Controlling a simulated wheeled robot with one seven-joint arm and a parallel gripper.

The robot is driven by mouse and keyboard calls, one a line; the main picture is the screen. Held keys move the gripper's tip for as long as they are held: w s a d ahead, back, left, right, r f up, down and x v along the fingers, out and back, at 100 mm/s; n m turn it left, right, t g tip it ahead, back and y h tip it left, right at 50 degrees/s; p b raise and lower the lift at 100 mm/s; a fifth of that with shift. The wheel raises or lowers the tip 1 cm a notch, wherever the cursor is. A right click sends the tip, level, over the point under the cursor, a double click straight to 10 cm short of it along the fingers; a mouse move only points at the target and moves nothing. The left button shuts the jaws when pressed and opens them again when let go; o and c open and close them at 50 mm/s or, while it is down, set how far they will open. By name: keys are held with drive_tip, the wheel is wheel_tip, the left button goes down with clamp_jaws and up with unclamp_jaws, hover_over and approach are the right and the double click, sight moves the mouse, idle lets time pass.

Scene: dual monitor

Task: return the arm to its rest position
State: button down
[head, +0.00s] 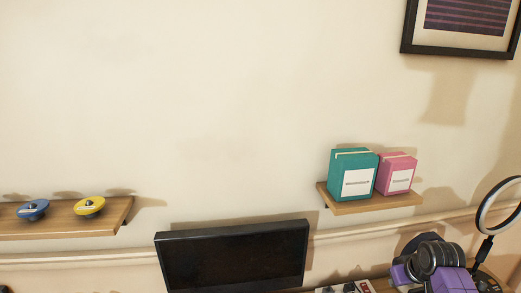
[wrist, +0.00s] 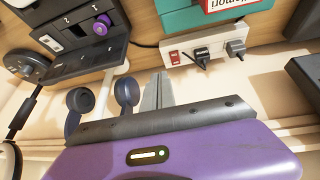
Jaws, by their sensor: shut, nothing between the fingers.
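My gripper (wrist: 158,78) shows in the wrist view as two grey fingers close together beyond the purple hand. It is shut and empty, with nothing between the fingertips. It points toward the desk area, and I see no contact with anything. In the head view, purple and black parts of my arm (head: 440,268) show at the lower right, beside the monitor and below the small shelf. The fingers cannot be made out there.
Near the arm are a ring light (head: 486,215), a black monitor (head: 232,257) and a power strip with plugs (wrist: 205,50). A dark drawer unit (wrist: 75,40) stands close by. A shelf (head: 375,205) holds teal (head: 353,160) and pink boxes (head: 398,165). The upper wall is mostly bare.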

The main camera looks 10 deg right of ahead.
drive_tip(key=s+a+r+m+t+h+b, duration=0.1)
drive_tip(key=s+a+r+t, duration=0.15)
drive_tip(key=a+t, duration=0.4)
drive_tip(key=s+a+r+m+t, duration=0.1)
drive_tip(key=s+a+m+t, duration=0.15)
drive_tip(key=a, duration=0.65)
drive_tip(key=s+a+r+n, duration=0.1)
drive_tip(key=s+a, duration=0.2)
drive_tip(key=s, duration=1.1)
drive_tip(key=s+a+r+n+y+b, duration=0.1)
drive_tip(key=s+a, duration=0.3)
drive_tip(key=s, duration=1)
drive_tip(key=s+a+r+n+y+b, duration=0.1)
drive_tip(key=s+a+r, duration=0.2)
drive_tip(key=s, duration=1.1)
drive_tip(key=shift+a+r+n, duration=0.2)
drive_tip(key=shift+a+n, duration=0.15)
drive_tip(key=shift+a, duration=0.4)
